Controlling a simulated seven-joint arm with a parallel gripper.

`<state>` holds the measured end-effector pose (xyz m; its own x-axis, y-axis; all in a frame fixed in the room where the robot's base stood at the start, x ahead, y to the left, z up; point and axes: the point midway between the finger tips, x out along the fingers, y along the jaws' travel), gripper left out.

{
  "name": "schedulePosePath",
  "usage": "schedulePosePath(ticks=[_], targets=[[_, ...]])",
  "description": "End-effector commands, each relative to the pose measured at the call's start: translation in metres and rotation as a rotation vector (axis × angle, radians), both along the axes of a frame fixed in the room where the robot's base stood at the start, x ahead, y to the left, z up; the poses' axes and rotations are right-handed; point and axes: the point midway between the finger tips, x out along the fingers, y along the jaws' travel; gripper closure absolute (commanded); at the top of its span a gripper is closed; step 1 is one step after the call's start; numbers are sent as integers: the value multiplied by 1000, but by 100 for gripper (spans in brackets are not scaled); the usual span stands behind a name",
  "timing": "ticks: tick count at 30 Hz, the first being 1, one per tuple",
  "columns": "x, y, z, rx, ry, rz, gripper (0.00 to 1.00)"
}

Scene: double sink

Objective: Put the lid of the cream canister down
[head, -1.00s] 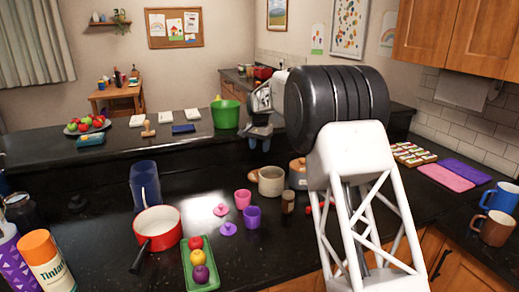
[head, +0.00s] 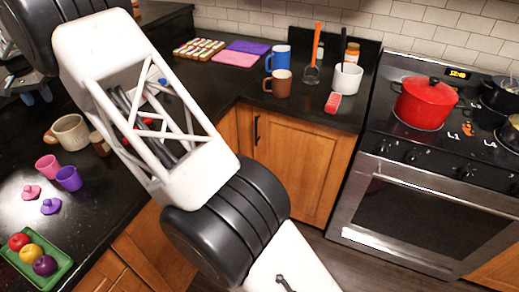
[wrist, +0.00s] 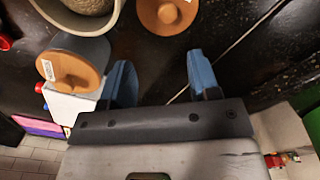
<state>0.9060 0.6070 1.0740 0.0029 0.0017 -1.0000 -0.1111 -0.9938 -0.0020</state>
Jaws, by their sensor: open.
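The cream canister (head: 70,133) stands on the dark counter at the left of the head view, and its open rim (wrist: 75,20) is at the top left of the wrist view. A round wooden lid with a knob (wrist: 165,12) lies on the dark counter beside it in the wrist view. My gripper (wrist: 160,76) is open, with two blue fingers apart and nothing between them. The lid is beyond the fingertips, not touching them. In the head view my gripper (head: 36,97) is at the left edge, partly cut off.
A second canister with a wooden lid (wrist: 72,70) stands close beside the left finger. Mugs and a stove with a red pot (head: 425,103) are at right.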

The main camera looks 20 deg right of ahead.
Motion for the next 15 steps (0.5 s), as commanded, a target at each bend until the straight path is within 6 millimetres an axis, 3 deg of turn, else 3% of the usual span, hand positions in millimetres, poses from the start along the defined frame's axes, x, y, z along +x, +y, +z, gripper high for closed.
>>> schedulePosePath(ticks=[5,15], targets=[[-5,-33,22,5,-9,0,44],[-31,-124,73,15,-30,10,44]])
